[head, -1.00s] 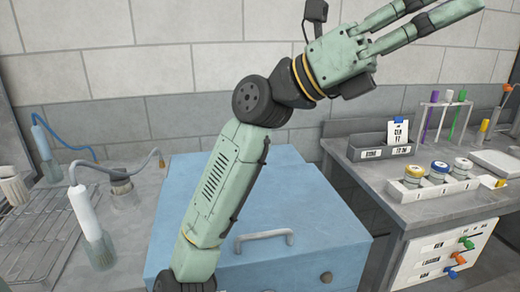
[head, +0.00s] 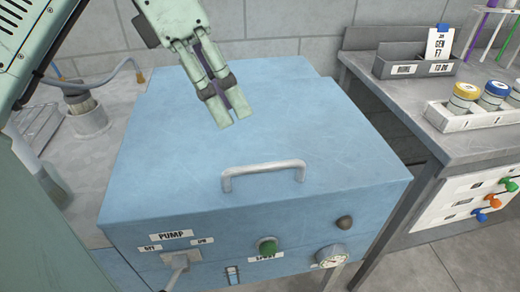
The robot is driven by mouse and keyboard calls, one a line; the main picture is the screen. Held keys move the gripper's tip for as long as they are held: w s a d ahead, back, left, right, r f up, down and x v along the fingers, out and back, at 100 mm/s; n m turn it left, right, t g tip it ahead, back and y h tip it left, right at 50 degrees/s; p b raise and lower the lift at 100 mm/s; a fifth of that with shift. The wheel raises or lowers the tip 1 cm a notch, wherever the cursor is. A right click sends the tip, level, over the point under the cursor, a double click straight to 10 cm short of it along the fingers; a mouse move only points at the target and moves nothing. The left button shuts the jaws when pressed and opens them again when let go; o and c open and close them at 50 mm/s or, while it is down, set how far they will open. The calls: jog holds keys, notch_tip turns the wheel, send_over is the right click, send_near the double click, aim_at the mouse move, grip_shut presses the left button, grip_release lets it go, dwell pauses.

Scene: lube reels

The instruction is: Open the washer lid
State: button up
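The washer is a blue box with a lid (head: 180,150) on top, in the middle of the head view. The lid looks shut. A grey bar handle (head: 264,170) stands near the lid's front edge. My gripper (head: 235,116) hangs over the lid, fingers pointing down, behind and a little left of the handle. Its two fingers are nearly parallel with a narrow gap between them, and nothing shows in the gap. It looks apart from the handle.
The washer's front carries a PUMP label (head: 175,234), a green knob (head: 267,246) and a gauge (head: 330,257). At right, a bench holds a grey bin (head: 415,68) and a tray of jars (head: 470,118). A tiled wall is behind.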

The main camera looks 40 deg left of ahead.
aim_at(264, 165)
jog(key=x, duration=1)
jog(key=shift+s+d, duration=0.1)
jog(key=shift+d, duration=0.05)
jog(key=shift+c, duration=0.2)
grip_shut()
dwell(0.3)
